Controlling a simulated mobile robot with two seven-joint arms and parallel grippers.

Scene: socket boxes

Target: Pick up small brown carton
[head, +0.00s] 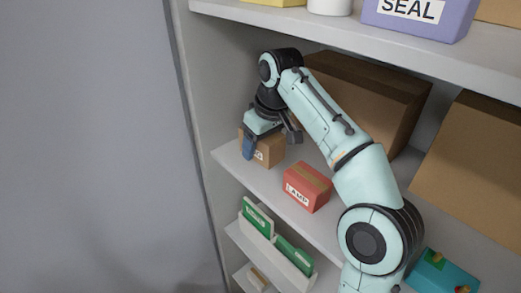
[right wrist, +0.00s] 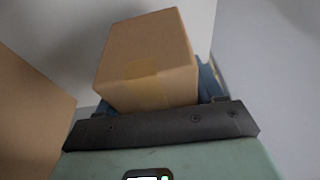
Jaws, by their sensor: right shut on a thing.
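The small brown carton (head: 268,150) is at the left end of the middle shelf in the head view, with part of a white label showing. My right gripper (head: 268,143) is shut on it from above, one blue finger at its left front. In the right wrist view the carton (right wrist: 150,62) fills the space in front of the gripper (right wrist: 160,100), with a tape strip on its face. Whether the carton touches the shelf is hard to tell. My left gripper is not in view.
A red box (head: 307,187) stands right of the carton on the same shelf (head: 240,172). Large brown boxes (head: 375,85) (head: 475,150) stand behind and right. The upper shelf (head: 300,22) holds a purple SEAL box (head: 415,18). Green folders (head: 257,217) sit below.

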